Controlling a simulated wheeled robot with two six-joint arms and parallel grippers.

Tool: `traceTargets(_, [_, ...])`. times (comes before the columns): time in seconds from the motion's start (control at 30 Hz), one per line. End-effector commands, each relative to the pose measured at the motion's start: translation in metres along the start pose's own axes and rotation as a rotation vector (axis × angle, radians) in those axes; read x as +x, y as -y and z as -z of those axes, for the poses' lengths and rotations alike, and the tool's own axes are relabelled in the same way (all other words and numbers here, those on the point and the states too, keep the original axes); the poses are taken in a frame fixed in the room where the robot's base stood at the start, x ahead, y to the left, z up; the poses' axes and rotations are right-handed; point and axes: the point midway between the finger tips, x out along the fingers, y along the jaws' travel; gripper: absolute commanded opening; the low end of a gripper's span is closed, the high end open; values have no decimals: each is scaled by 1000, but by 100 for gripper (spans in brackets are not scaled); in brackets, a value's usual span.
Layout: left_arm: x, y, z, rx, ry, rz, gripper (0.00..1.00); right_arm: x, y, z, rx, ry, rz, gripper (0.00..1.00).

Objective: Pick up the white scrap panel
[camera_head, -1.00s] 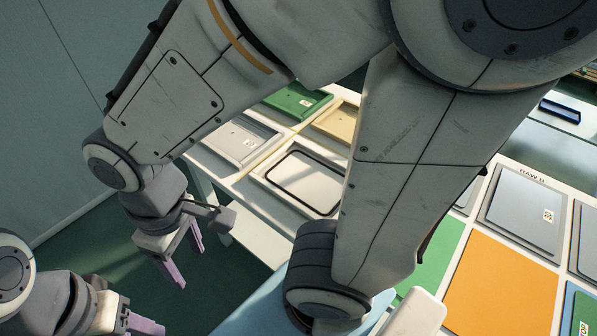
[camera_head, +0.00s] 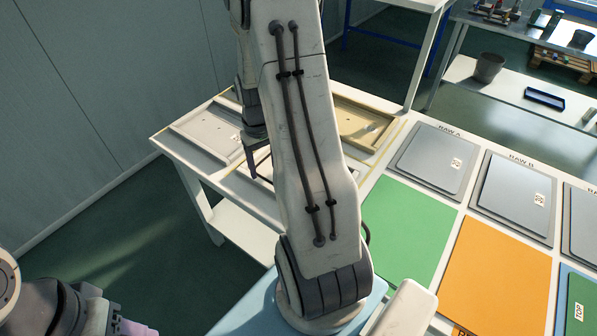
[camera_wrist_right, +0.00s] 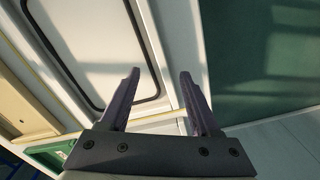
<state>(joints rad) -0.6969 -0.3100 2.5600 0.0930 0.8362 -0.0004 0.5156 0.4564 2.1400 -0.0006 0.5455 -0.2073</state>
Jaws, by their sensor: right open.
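A white panel with a black rim seal (camera_wrist_right: 97,43) lies in a pale fixture frame in the right wrist view. In the head view my right arm hides most of it; I cannot tell whether it is the scrap panel. My right gripper (camera_head: 254,163) is over that fixture, partly hidden by my own arm. The right wrist view shows its two purple fingers (camera_wrist_right: 160,88) apart, with nothing between them, by the panel's rounded corner and the fixture edge. My left gripper (camera_head: 128,327) is at the bottom left, cut off by the picture edge.
A grey tray (camera_head: 190,127) and a tan tray (camera_head: 378,122) are at the table's far side. Green (camera_head: 405,230) and orange (camera_head: 497,275) mats and grey RAW A (camera_head: 436,152) and RAW B (camera_head: 513,197) panels lie to the right. Left of the table is open floor.

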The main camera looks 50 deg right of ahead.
Motion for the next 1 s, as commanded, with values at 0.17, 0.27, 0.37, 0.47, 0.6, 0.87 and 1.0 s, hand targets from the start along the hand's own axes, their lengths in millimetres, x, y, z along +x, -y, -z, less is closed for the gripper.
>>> traceTargets(0.17, [0,0,0,0,0,0,50,14,1,0,0,2,1,63])
traceTargets(0.27, [-2,0,0,0,0,0,50,26,2,0,-1,5,1,63])
traceTargets(0.37, [-4,0,0,0,0,0,50,42,4,1,-1,6,1,63])
traceTargets(0.47, [-4,0,0,0,0,0,50,55,4,2,-1,3,1,63])
traceTargets(0.6, [-4,0,0,0,0,0,50,63,4,2,-1,0,1,63])
traceTargets(0.87, [-4,0,0,0,0,0,50,63,4,2,-1,-1,1,40])
traceTargets(1.0, [-4,0,0,0,0,0,50,63,4,2,0,-1,1,0])
